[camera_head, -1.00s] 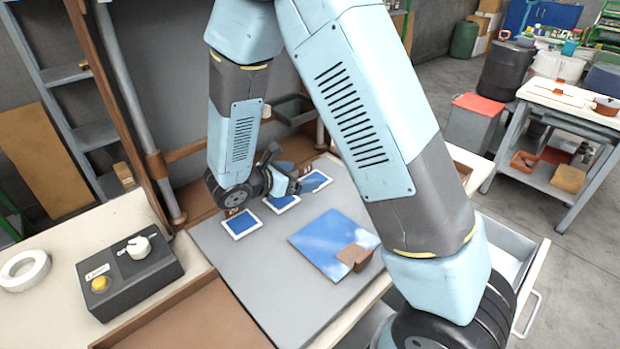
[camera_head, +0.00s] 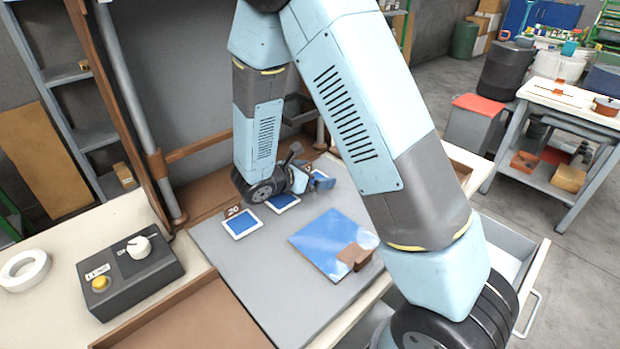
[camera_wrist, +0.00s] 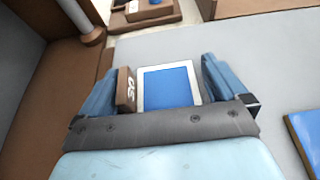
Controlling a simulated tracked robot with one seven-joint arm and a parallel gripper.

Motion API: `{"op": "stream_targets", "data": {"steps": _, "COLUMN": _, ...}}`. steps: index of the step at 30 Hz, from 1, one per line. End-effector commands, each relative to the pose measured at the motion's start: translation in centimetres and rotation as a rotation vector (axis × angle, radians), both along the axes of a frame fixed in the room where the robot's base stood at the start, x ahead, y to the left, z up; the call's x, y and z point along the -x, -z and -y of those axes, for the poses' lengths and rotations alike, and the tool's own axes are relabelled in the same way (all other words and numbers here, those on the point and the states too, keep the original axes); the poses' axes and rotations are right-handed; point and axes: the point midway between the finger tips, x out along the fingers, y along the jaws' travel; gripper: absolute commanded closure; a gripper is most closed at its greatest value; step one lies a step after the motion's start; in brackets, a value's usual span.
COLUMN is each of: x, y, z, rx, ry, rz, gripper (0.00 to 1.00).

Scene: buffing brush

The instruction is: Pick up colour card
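Blue cards with white borders lie in a row on the grey board. The left card (camera_head: 242,223) and the middle card (camera_head: 283,202) show in the head view; the right card is mostly hidden by my gripper (camera_head: 308,180). My gripper is low over the right end of the row, beyond the middle card. In the wrist view, my gripper (camera_wrist: 165,75) has its two blue fingers spread apart. One blue card (camera_wrist: 167,86) shows between them, not visibly gripped. A brown numbered tag (camera_wrist: 127,90) stands by its left edge.
The grey board (camera_head: 240,265) also holds a shiny blue panel (camera_head: 325,240) with a brown block (camera_head: 355,256). A black control box (camera_head: 130,270) and a white tape ring (camera_head: 24,268) are at left. A brown back ledge runs behind the cards.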

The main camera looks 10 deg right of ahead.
Motion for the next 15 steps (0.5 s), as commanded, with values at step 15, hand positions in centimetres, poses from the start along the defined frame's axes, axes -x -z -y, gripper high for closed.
{"op": "stream_targets", "data": {"steps": 15, "x": 0.02, "y": 0.04, "z": -0.02, "rx": 0.0, "ry": 0.0, "rz": -0.001, "gripper": 0.42}}
